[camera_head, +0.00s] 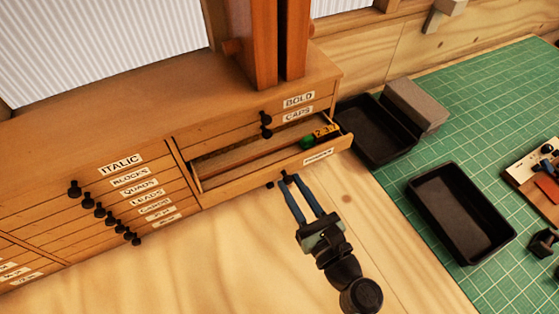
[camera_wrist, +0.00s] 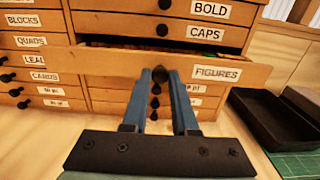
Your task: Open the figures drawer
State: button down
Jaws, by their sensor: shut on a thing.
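The figures drawer (camera_wrist: 110,66) is pulled out from the wooden cabinet, with its "FIGURES" label on the front in the wrist view. In the head view the open drawer (camera_head: 250,178) shows a green item and yellow number pieces (camera_head: 325,131) inside at its right end. My gripper (camera_head: 290,180) is at the drawer front, and its blue fingers (camera_wrist: 160,76) are shut on the drawer's dark round knob (camera_wrist: 159,75). The fingers hide part of the knob.
Closed drawers labelled BOLD (camera_head: 298,100) and CAPS lie above. A column of drawers with black knobs (camera_head: 100,210) is on the left. Black trays (camera_head: 460,212) and a green mat (camera_head: 510,80) are to the right. Bare wooden bench (camera_head: 240,260) lies in front.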

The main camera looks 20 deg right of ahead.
jog(key=s, duration=0.3)
jog(key=shift+s+d, duration=0.1)
jog(key=shift+s, duration=0.15)
jog(key=c, duration=0.7)
grip_release()
jog(key=s+b, duration=0.4)
jog(key=s, duration=0.9)
jog(key=shift+d, duration=0.2)
jog(key=shift+w, duration=0.1)
